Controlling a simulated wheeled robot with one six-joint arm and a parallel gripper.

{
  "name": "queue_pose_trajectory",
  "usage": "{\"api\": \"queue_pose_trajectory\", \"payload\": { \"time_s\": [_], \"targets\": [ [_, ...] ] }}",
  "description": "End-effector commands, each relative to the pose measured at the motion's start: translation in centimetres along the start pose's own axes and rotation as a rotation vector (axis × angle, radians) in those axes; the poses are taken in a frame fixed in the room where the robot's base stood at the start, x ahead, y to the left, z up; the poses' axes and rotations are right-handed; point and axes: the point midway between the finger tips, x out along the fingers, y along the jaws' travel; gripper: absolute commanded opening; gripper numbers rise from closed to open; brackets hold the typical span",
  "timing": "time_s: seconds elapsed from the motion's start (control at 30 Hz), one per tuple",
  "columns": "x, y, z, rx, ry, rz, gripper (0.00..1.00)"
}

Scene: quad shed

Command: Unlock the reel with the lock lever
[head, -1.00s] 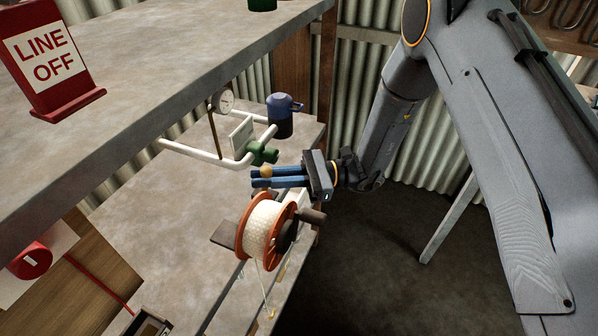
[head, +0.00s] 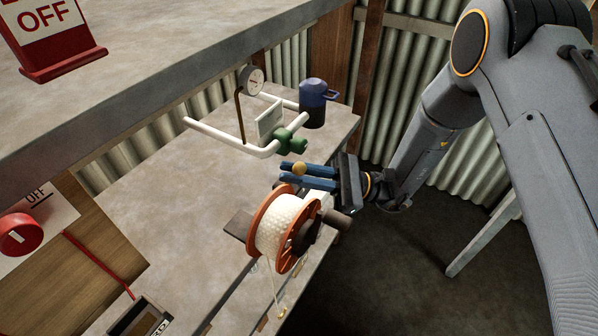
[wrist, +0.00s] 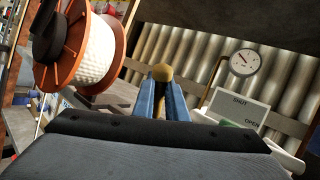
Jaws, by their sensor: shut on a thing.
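The reel (head: 279,234) has orange flanges and is wound with white rope. It sits at the bench's near edge and shows upper left in the wrist view (wrist: 98,52). A tan ball knob (head: 299,169), apparently the lock lever's end, is just above the reel in the head view. My gripper (head: 293,173), with blue fingers, is shut on this knob. In the wrist view the knob (wrist: 162,72) shows between the fingertips (wrist: 162,88). The rest of the lever is mostly hidden by the fingers and reel.
Behind the fingers are white pipes (head: 215,132) with a green valve (head: 291,142), a gauge (head: 252,81) and a SHUT/OPEN plate (wrist: 238,109). A blue jug (head: 313,102) stands farther back. A shelf (head: 180,70) overhangs the left. Open floor lies to the right.

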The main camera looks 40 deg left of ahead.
Motion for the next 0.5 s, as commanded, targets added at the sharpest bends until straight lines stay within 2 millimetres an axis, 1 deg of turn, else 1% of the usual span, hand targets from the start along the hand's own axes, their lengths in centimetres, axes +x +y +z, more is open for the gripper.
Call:
{"api": "queue_pose_trajectory", "payload": {
  "time_s": [0.07, 0.1, 0.2, 0.5],
  "targets": [
    [0.04, 0.02, 0.11, 0.0, -0.002, 0.002, 0.0],
    [0.03, 0.02, 0.11, 0.0, -0.002, 0.001, 0.17],
    [-0.05, -0.01, 0.11, -0.001, -0.001, 0.0, 0.31],
    [-0.36, -0.06, 0.06, -0.001, 0.001, -0.003, 0.31]
  ]
}}
